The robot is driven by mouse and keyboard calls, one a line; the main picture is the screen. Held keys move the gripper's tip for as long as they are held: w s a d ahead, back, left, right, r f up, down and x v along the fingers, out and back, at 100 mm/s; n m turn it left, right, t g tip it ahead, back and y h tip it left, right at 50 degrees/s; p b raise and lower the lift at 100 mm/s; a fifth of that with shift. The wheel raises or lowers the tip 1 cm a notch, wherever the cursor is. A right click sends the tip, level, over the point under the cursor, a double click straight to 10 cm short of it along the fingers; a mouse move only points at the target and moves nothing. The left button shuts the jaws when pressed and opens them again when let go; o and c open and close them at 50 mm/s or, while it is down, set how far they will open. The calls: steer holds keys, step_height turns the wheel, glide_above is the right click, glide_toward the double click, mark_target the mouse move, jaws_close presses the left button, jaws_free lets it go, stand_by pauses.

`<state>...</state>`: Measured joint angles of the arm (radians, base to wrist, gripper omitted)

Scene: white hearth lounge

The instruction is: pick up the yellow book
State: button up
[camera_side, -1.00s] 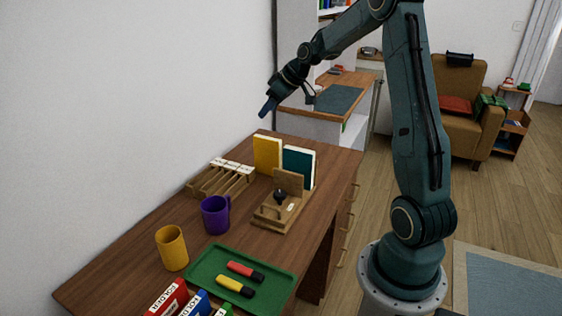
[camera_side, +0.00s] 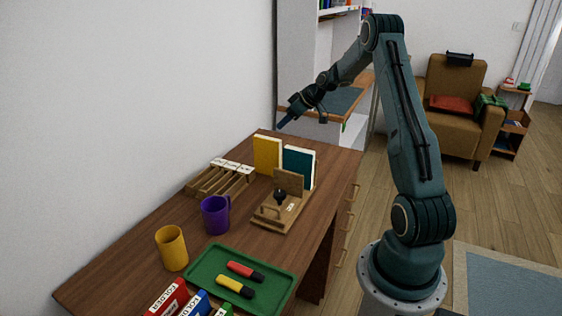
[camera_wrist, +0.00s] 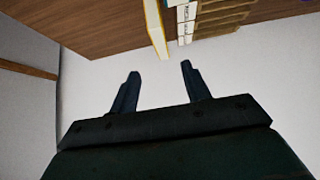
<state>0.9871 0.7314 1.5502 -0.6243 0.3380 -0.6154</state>
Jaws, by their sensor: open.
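The yellow book (camera_side: 267,154) stands upright at the far end of the brown desk, beside a dark teal book (camera_side: 298,166). In the wrist view the yellow book (camera_wrist: 154,24) shows edge-on at the top, its pale page edge beyond the fingertips. My gripper (camera_side: 281,125) is above and behind the far edge of the desk, apart from the book. In the wrist view my gripper (camera_wrist: 160,68) has its two fingers spread with nothing between them.
A wooden rack (camera_side: 221,180) stands left of the books and a wooden stand (camera_side: 281,215) in front. A purple mug (camera_side: 215,216), a yellow mug (camera_side: 171,248) and a green tray (camera_side: 205,281) with two markers are nearer. A white wall (camera_side: 120,110) borders the desk's left side.

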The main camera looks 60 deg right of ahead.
mark_target(268, 138)
steer(key=x, duration=0.7)
steer(key=shift+w, duration=0.1)
steer(key=shift+f, duration=0.1)
steer(key=shift+x, duration=2.55)
steer(key=shift+f, duration=0.1)
steer(key=shift+c, duration=0.2)
jaws_close()
